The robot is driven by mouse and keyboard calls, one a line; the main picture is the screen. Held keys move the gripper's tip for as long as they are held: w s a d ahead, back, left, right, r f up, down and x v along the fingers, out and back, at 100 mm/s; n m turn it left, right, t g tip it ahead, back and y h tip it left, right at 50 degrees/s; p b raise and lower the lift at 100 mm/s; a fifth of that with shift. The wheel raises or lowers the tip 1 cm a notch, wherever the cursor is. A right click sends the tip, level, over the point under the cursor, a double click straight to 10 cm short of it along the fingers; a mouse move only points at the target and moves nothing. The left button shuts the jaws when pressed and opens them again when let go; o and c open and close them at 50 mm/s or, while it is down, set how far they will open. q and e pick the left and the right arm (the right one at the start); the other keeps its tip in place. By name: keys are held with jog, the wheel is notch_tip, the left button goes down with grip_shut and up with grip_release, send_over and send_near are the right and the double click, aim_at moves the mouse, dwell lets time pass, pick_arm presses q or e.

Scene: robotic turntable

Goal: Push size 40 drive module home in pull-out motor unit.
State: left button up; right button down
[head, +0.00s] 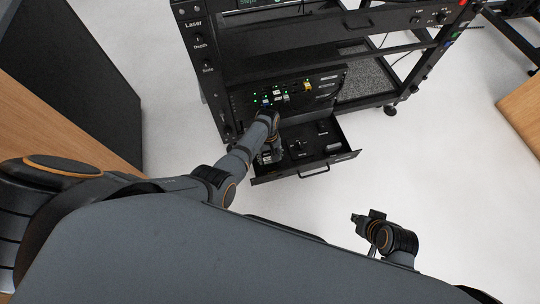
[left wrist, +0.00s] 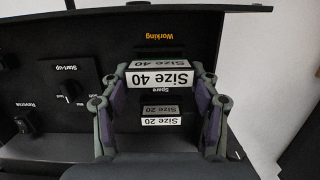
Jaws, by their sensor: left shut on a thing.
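The pull-out motor unit (head: 330,147) is a black drawer, open at the front of the black rack. In the left wrist view its panel (left wrist: 88,22) has labels that read upside down. The size 40 drive module (left wrist: 161,72) is a black block with white "Size 40" labels, between the "Working" and "Spare" markings. My left gripper (left wrist: 162,87) is shut on it, one finger on each side. Whether it is fully seated cannot be told. A size 20 module (left wrist: 160,115) sits at the "Spare" place. My right gripper (head: 369,218) is away from the drawer, over the floor; its opening is unclear.
The left wrist view shows a start-up knob (left wrist: 72,90) and a reverse switch (left wrist: 24,122) beside the modules. A lit panel (head: 285,93) stands behind the drawer. The drawer handle (head: 314,170) is at its front. White floor (head: 430,165) is free to the right.

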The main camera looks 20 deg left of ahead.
aim_at(270, 161)
pick_arm(q)
jog(key=shift+f, duration=0.55)
jog(key=shift+p, duration=0.3)
dwell(1.4)
jog(key=shift+f+b, duration=1.2)
jog(key=shift+f, duration=0.25)
jog(key=o, duration=1.2)
jog(key=shift+o, duration=0.2)
jog(key=shift+r, duration=0.1)
notch_tip(270, 161, up, 12)
jog(key=w+a, duration=0.1)
jog(key=shift+w, duration=0.3)
